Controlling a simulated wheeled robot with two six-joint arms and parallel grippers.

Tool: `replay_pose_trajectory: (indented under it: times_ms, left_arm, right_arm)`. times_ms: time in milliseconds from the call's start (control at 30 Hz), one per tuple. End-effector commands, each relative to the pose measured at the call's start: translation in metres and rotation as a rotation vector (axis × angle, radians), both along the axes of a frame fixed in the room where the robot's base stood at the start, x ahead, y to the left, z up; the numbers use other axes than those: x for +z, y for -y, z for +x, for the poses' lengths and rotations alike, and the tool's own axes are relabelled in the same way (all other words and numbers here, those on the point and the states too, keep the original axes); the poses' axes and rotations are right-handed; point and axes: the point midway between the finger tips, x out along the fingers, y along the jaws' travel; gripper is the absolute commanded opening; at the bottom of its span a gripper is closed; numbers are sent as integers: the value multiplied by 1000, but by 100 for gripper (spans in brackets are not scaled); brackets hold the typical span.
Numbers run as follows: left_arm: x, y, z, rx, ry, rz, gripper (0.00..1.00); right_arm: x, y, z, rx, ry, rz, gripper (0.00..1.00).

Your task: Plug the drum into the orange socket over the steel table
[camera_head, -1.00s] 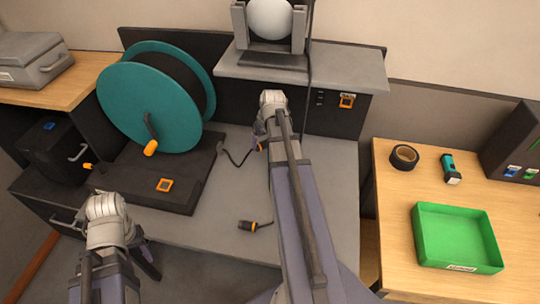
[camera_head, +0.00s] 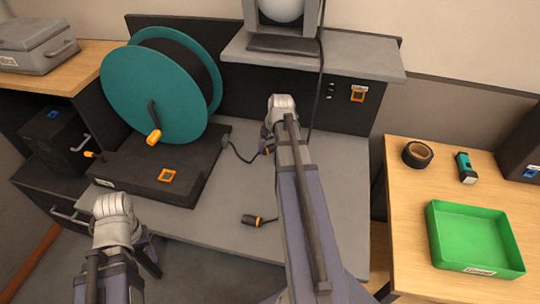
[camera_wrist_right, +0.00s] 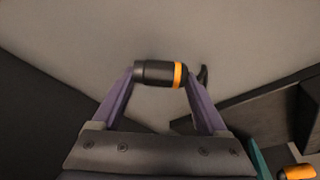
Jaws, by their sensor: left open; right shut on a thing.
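The drum (camera_head: 125,85) is a teal reel of black cable on a dark base at the left of the steel table (camera_head: 215,225). A cable runs from its base toward a black plug with an orange ring. My right gripper (camera_head: 266,149) is shut on this plug (camera_wrist_right: 155,72), gripping it crosswise; the arm mostly hides this in the head view. The orange socket (camera_head: 357,94) is on the dark panel under the grey shelf, to the right of the gripper and apart from the plug. My left gripper (camera_head: 150,255) is open and empty at the front left.
Another black plug with orange (camera_head: 254,220) lies on the steel table. The drum's base bears another orange-framed socket (camera_head: 167,175). A dark cable (camera_head: 320,80) hangs from the grey shelf (camera_head: 355,65). A wooden table at right holds a green tray (camera_head: 432,235), tape (camera_head: 417,154) and flashlight (camera_head: 466,167).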

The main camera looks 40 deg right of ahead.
Motion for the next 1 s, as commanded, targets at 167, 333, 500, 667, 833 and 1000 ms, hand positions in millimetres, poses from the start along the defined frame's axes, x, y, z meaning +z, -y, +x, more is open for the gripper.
replay_pose_trajectory:
  times_ms: [167,333,500,667,833,1000]
  left_arm:
    - [-30,0,0,0,0,0,52]
    - [-42,0,0,0,0,0,52]
    - [-39,0,0,0,0,0,52]
    - [-42,0,0,0,0,0,52]
    - [-41,0,0,0,0,0,52]
    - [-41,0,0,0,0,0,52]
  right_arm:
    - [-30,0,0,0,0,0,14]
    - [-42,0,0,0,0,0,14]
    - [-39,0,0,0,0,0,14]
    - [-42,0,0,0,0,0,14]
    - [-41,0,0,0,0,0,93]
    - [-41,0,0,0,0,0,100]
